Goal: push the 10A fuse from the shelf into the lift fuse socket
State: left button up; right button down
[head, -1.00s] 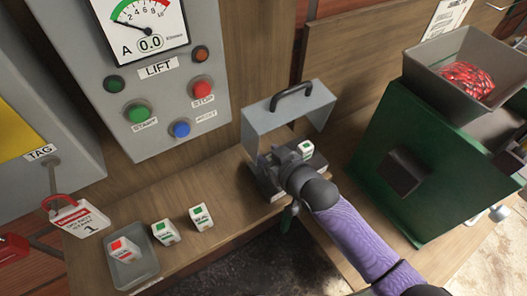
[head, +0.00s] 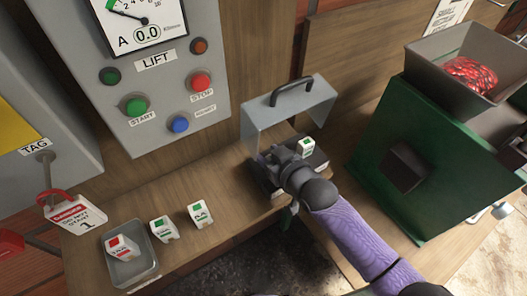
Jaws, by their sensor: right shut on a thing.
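My right gripper (head: 268,166) is shut, low over the open fuse box under a raised grey cover (head: 290,108). The thing in its jaws, taken as the 10A fuse, is hidden by the gripper. The lift fuse socket is also hidden under the gripper, so I cannot tell how far the fuse sits in it. Another white fuse with a green mark (head: 306,146) stands upright just right of the gripper, over the dark base (head: 319,160). My left gripper is not in view.
Two white fuses with green marks (head: 164,229) (head: 200,213) stand on the wooden shelf (head: 185,185). A red-marked fuse (head: 122,246) lies in a small grey tray (head: 148,275). The LIFT panel (head: 150,85) is behind, and a green machine (head: 420,160) stands to the right.

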jog(key=shift+f, duration=0.1)
dwell(0.3)
jog(key=shift+f, duration=0.25)
jog(key=shift+c, duration=0.7)
grip_release()
